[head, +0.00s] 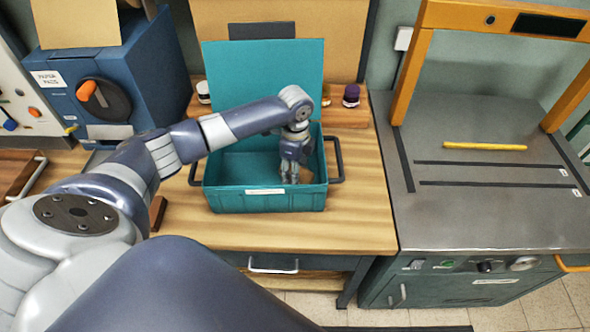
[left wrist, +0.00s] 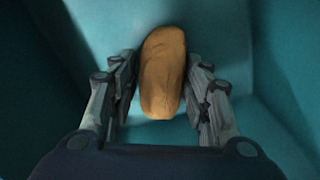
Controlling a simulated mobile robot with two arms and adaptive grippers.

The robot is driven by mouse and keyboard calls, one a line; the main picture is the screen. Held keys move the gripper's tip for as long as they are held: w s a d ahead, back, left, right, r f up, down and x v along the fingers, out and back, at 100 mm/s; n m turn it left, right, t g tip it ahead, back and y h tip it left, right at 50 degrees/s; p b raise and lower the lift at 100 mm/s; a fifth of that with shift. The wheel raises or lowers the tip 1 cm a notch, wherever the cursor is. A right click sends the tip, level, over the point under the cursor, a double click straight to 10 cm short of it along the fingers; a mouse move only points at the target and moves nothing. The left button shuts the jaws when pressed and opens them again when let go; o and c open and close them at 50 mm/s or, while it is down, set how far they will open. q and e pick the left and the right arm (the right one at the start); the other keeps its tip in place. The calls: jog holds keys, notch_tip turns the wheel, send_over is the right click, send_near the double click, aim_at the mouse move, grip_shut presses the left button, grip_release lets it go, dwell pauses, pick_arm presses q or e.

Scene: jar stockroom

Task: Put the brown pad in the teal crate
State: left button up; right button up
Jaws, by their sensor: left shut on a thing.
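The teal crate (head: 265,200) stands on the wooden worktop with its lid (head: 255,85) raised at the back. My left gripper (head: 289,178) reaches down inside the crate near its right side. In the left wrist view my left gripper (left wrist: 163,95) is shut on the brown pad (left wrist: 162,75), with a finger on each long side. Teal crate walls surround the pad in that view. I cannot tell whether the pad touches the crate floor. In the head view the fingers and front wall mostly hide the pad. My right gripper is not in view.
Several small jars (head: 351,95) stand behind the crate. A blue machine (head: 125,85) with a dial is at the left. A metal bench (head: 475,205) with an orange frame and a yellow bar (head: 485,146) is at the right. The worktop in front of the crate is clear.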

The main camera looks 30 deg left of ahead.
pick_arm(q)
jog(key=o, duration=0.9)
jog(key=shift+f, duration=0.15)
jog(key=shift+c, duration=0.2)
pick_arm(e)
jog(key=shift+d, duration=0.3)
pick_arm(q)
notch_tip(320, 180, up, 12)
jog(key=b, duration=0.1)
jog(key=shift+r, duration=0.2)
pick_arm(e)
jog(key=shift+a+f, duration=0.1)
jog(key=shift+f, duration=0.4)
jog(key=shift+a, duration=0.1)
pick_arm(q)
jog(key=shift+d+f, duration=0.1)
jog(key=shift+d, duration=0.05)
